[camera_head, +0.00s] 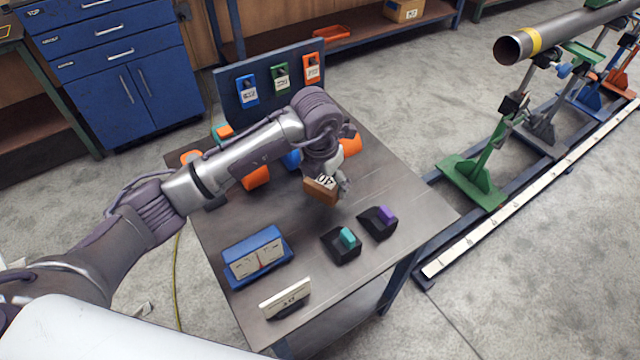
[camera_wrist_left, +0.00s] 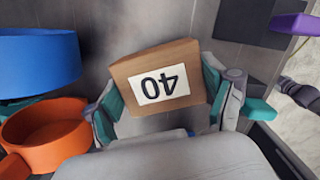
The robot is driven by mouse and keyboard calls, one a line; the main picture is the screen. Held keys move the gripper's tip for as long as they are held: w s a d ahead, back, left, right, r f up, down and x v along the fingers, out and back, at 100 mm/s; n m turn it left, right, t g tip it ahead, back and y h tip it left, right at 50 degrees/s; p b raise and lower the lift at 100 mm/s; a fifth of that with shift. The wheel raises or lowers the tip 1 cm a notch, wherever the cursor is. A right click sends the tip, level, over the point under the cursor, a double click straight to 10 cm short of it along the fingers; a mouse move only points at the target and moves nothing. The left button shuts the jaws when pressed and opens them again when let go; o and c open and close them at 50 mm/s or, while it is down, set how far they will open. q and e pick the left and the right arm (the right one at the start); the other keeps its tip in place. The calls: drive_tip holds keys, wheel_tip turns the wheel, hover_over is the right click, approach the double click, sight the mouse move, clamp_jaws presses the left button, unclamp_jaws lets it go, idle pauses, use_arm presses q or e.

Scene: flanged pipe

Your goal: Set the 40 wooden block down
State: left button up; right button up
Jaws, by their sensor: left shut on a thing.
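The wooden block (camera_head: 320,190) is brown with a white label reading 40. In the head view it is at my left gripper (camera_head: 326,178), over the right part of the dark table (camera_head: 390,172). In the left wrist view the block (camera_wrist_left: 160,78) sits between the two teal-padded fingers of my left gripper (camera_wrist_left: 160,92), its label upside down. The gripper is shut on it. I cannot tell whether the block's underside touches the table. My right gripper is not in view.
A blue meter box (camera_head: 256,258), a white card on a stand (camera_head: 286,298), and black holders with a teal block (camera_head: 347,238) and a purple block (camera_head: 386,215) stand near the front. Orange and blue rings lie behind my arm. A tagged blue board (camera_head: 268,90) stands at the back.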

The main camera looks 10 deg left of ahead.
sight(321, 187)
use_arm(q)
drive_tip(key=shift+w+a+f, duration=0.35)
drive_tip(key=shift+w+a, duration=0.05)
drive_tip(key=shift+w, duration=0.2)
drive_tip(key=shift+w+a+f, duration=0.3)
drive_tip(key=shift+w+f, duration=0.05)
drive_tip(key=shift+f, duration=0.05)
wheel_tip(321, 187, down, 3)
drive_tip(key=shift+p, duration=0.6)
drive_tip(key=shift+f, duration=0.4)
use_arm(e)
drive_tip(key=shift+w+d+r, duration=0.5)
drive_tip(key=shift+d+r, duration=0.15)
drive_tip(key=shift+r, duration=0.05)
use_arm(q)
drive_tip(key=shift+f, duration=0.2)
drive_tip(key=o, duration=1.1)
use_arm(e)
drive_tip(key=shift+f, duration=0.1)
